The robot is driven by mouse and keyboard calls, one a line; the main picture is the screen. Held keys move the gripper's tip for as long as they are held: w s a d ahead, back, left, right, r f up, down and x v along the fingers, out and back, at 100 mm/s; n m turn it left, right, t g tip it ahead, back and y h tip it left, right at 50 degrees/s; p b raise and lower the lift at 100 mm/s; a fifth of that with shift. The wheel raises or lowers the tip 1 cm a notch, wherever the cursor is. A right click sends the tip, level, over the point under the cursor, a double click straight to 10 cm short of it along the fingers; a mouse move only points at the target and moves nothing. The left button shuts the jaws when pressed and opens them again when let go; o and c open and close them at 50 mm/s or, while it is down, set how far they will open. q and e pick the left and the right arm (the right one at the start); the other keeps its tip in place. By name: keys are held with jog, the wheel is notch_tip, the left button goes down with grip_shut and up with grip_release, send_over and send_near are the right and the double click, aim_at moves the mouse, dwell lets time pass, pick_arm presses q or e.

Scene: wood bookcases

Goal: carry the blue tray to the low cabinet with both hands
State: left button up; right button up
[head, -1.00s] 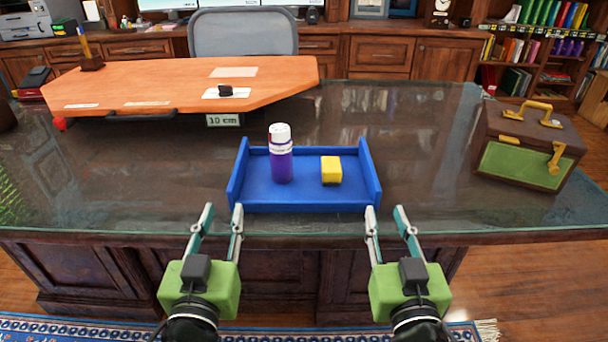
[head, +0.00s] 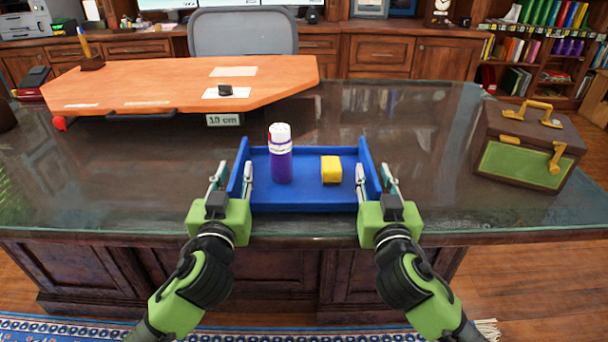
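The blue tray (head: 305,208) rests on the glass-topped desk near its front edge. A purple bottle with a white cap (head: 281,160) stands upright in it, and a yellow block (head: 331,170) lies to the bottle's right. My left gripper (head: 234,166) is open, with its fingers on either side of the tray's left wall. My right gripper (head: 373,166) is open, with its fingers on either side of the right wall. Gaps show between the fingers. Wooden cabinets (head: 380,58) line the back; I cannot tell which is the low cabinet.
An orange board (head: 180,85) with a small black object (head: 225,90) is at the back left of the desk (head: 430,130). A brown and green case (head: 525,145) stands at the right. A grey chair (head: 243,33) is behind the desk. The desktop beside the tray is clear.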

pick_arm(q)
grip_shut()
pick_arm(e)
grip_shut()
pick_arm(q)
jog(key=shift+r, duration=0.15)
pick_arm(e)
jog(key=shift+r, duration=0.15)
